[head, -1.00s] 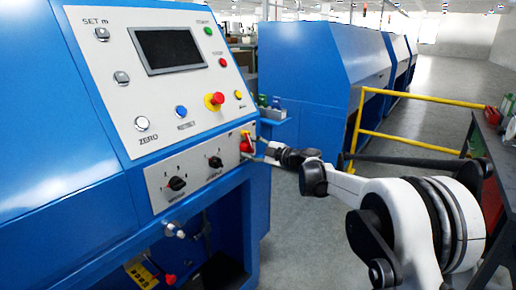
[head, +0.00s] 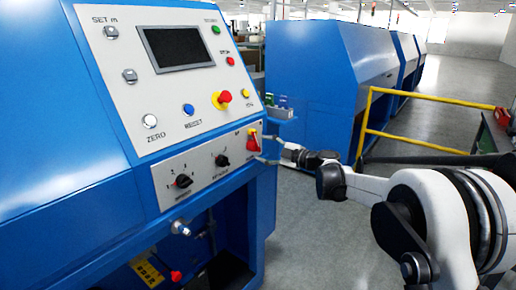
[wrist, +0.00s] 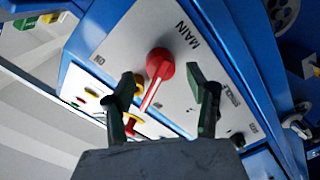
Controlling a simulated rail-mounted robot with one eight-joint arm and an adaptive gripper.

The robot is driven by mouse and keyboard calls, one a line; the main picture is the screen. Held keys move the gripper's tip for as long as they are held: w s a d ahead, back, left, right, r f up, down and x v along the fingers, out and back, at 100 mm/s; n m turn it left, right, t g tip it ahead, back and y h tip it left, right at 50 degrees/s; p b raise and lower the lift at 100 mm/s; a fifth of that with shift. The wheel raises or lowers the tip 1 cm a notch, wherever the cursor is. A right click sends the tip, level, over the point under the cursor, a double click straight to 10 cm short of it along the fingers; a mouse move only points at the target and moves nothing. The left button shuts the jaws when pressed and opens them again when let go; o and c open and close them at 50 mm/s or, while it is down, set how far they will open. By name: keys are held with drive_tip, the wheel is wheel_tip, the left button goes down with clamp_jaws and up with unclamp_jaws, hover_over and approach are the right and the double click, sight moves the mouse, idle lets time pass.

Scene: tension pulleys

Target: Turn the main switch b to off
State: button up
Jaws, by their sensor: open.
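The red main switch (head: 253,142) sits at the right end of the lower grey panel on the blue machine. In the wrist view, the red switch (wrist: 158,66) has a round hub beside the word MAIN, and its handle with a pale stripe points down between my fingers. My gripper (wrist: 160,82) is open, with one dark finger on each side of the handle; gaps show on both sides. In the head view, my gripper (head: 266,148) is at the right edge of the panel, close to the switch, with its fingers partly hard to make out.
Two black rotary switches (head: 183,181) (head: 222,160) are left of the red one. Above are a red-and-yellow emergency button (head: 222,98), a blue button (head: 188,109) and a screen (head: 177,47). A yellow railing (head: 420,139) stands behind my arm.

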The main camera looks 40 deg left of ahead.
drive_tip(key=d, duration=0.8)
drive_tip(key=shift+d+r, duration=0.15)
drive_tip(key=shift+r, duration=0.05)
drive_tip(key=shift+w, duration=0.1)
